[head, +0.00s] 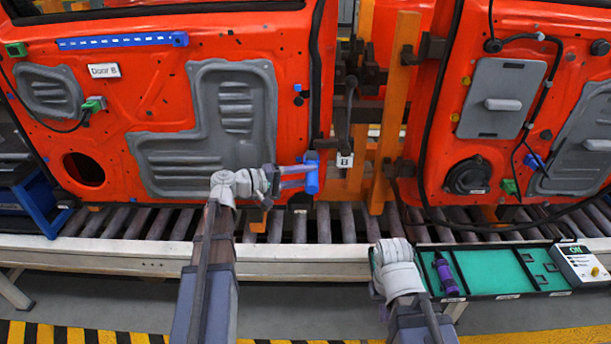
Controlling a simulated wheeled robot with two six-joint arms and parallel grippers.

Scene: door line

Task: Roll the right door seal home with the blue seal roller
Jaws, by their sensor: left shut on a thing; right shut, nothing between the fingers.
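My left gripper (298,177) is shut on the blue seal roller (312,182). The roller stands roughly upright in front of the lower right edge of the orange door marked Door B (130,120). I cannot tell whether it touches the door or its seal. A dark seal (317,70) runs down that door's right edge, and its lower part is hard to see behind the roller. A second orange door (425,150) at the right has a black seal (443,105) along its left edge. My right gripper (388,250) is shut and empty in front of the conveyor, its fingers mostly hidden.
A green-lined tray (510,268) at the lower right holds a purple tool (446,275). A box with a green ON display (580,263) stands at its right end. Orange posts (388,120) and dark clamps stand between the doors. A roller conveyor (330,225) runs beneath them.

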